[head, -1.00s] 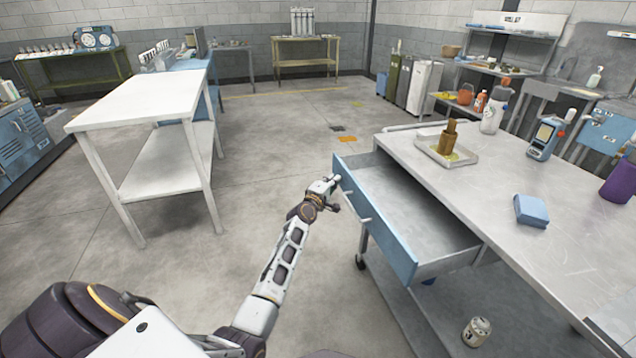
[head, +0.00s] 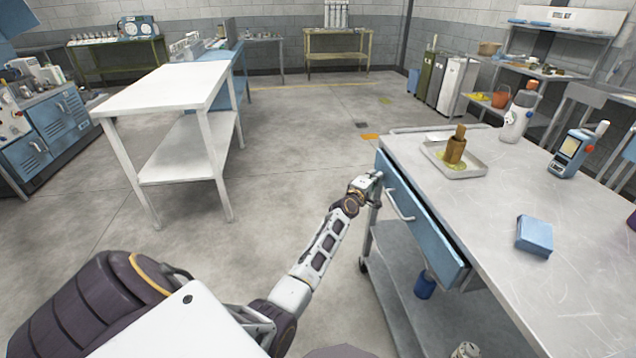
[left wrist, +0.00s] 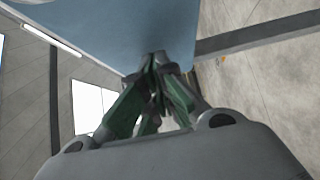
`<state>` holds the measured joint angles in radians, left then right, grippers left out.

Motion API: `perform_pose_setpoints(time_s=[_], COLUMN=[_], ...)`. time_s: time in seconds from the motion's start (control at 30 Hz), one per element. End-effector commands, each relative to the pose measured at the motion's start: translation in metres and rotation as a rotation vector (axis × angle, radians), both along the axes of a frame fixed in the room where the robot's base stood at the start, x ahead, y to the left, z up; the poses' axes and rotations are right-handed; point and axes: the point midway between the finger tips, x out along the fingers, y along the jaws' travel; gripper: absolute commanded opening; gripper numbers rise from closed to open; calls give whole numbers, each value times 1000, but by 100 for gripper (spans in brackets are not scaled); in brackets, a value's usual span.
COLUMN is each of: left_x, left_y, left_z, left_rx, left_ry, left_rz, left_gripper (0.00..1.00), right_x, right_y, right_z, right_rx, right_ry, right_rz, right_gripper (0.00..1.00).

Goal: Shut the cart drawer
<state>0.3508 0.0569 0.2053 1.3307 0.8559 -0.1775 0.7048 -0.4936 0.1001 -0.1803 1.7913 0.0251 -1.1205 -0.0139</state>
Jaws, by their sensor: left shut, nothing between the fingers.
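The cart drawer (head: 412,212) has a blue front with a light bar handle and sits under the metal top of the cart (head: 500,215). Its front is close to the edge of the top, with only a narrow gap showing; its inside is hidden. My left gripper (head: 375,180) is shut and empty, with its fingertips at the far end of the drawer front. In the left wrist view, the shut green-sided fingers (left wrist: 157,65) meet the blue drawer front (left wrist: 140,25), and the handle bar shows at upper left. My right gripper is not in view.
A white table (head: 165,88) stands at left. The floor between is clear.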

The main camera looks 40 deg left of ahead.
Motion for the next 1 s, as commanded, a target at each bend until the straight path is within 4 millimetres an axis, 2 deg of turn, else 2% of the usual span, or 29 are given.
perform_pose_setpoints(time_s=[0.3, 1.0], left_x=[15, 17], left_y=[-12, -16], left_z=[0, 2], left_rx=[-1, -1], left_ry=[0, -3], left_rz=[0, -5], left_gripper=[0, 0], right_x=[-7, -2], right_y=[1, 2], right_z=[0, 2], right_rx=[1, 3], right_ry=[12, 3], right_rz=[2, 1], right_gripper=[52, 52])
